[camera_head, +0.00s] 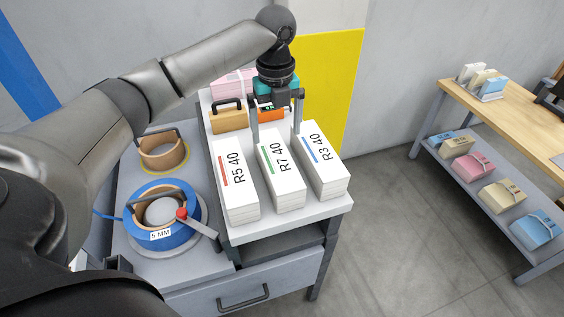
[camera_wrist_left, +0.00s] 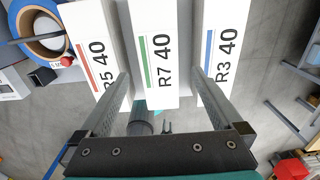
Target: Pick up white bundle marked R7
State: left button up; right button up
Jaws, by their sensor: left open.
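The white bundle marked R7 40 (camera_head: 282,178) has a green stripe and lies in the middle of three white bundles on the light table. It also shows between the fingers in the left wrist view (camera_wrist_left: 156,60). My left gripper (camera_head: 277,128) is open and points down over the far end of the R7 bundle, with a finger on either side of it. I cannot tell whether the fingers touch it. The R5 bundle (camera_head: 234,180) with a red stripe lies to its left. The R3 bundle (camera_head: 320,162) with a blue stripe lies to its right. My right gripper is not seen.
A tan case (camera_head: 229,117) and a pink bundle (camera_head: 233,82) sit behind the white bundles. A blue strap reel (camera_head: 162,218) and a brown reel (camera_head: 163,152) stand on the left. A wooden table (camera_head: 512,101) with a lower shelf of bundles stands at right, across open floor.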

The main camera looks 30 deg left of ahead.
aim_at(277, 157)
pick_arm(q)
jog(key=f, duration=0.4)
jog(key=shift+s+f+b, duration=0.1)
jog(key=shift+s+b, duration=0.2)
jog(key=shift+b, duration=0.1)
notch_tip(277, 157, down, 2)
jog(key=shift+w+f, duration=0.1)
jog(key=shift+f, duration=0.5)
jog(key=shift+d+f+b, duration=0.1)
jog(key=shift+f+b, duration=0.15)
jog(key=shift+b, duration=0.1)
jog(key=f, duration=0.2)
jog(key=f+b, duration=0.1)
jog(key=shift+s+f, duration=0.2)
jog(key=shift+f, duration=0.6)
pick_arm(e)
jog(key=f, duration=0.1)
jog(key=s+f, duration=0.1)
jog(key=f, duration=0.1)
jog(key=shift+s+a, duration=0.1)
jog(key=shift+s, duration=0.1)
pick_arm(q)
jog(key=shift+c, duration=0.2)
